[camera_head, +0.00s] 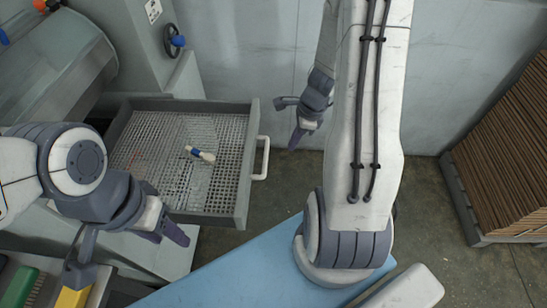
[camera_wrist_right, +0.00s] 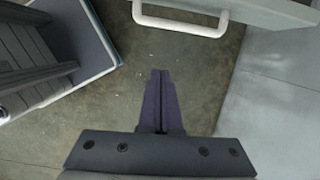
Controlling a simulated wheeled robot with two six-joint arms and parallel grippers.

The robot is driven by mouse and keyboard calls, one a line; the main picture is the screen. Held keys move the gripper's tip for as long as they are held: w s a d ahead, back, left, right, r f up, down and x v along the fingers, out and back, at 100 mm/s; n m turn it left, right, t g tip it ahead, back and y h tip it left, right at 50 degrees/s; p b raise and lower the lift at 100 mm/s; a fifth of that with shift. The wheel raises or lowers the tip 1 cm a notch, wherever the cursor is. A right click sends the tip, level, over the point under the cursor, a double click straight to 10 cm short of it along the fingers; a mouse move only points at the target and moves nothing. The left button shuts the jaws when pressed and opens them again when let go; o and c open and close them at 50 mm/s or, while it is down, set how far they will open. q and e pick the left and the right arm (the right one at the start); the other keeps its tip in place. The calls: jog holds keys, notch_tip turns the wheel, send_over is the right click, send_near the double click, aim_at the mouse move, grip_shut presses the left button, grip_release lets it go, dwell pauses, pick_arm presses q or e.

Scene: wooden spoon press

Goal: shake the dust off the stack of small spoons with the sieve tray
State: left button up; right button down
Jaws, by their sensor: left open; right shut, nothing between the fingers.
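The sieve tray (camera_head: 246,180) is a grey frame with a mesh floor and a white handle (camera_head: 263,158) on its right side. The handle also shows at the top of the right wrist view (camera_wrist_right: 180,24). A small pale bundle with a blue band, seemingly the stack of spoons (camera_head: 206,156), lies on the mesh right of the middle. My left gripper (camera_head: 165,237) is open and empty by the tray's front edge. My right gripper (camera_head: 297,139) is shut on nothing, right of the handle and apart from it; its closed fingers show in the right wrist view (camera_wrist_right: 160,76).
A grey machine with a large drum (camera_head: 60,65) and a blue knob (camera_head: 178,41) stands behind the tray at left. Brown stacked boards (camera_head: 515,140) sit on a pallet at right. Yellow (camera_head: 72,298) and green (camera_head: 20,286) items lie at lower left. Floor between tray and pallet is clear.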

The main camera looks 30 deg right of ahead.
jog(key=w+a+f+b, duration=0.3)
jog(key=a+f, duration=0.1)
jog(key=f, duration=0.5)
jog(key=shift+a+f+m, duration=0.2)
jog(key=shift+a+m, duration=0.05)
jog(key=shift+m, duration=0.15)
jog(key=shift+w, duration=0.1)
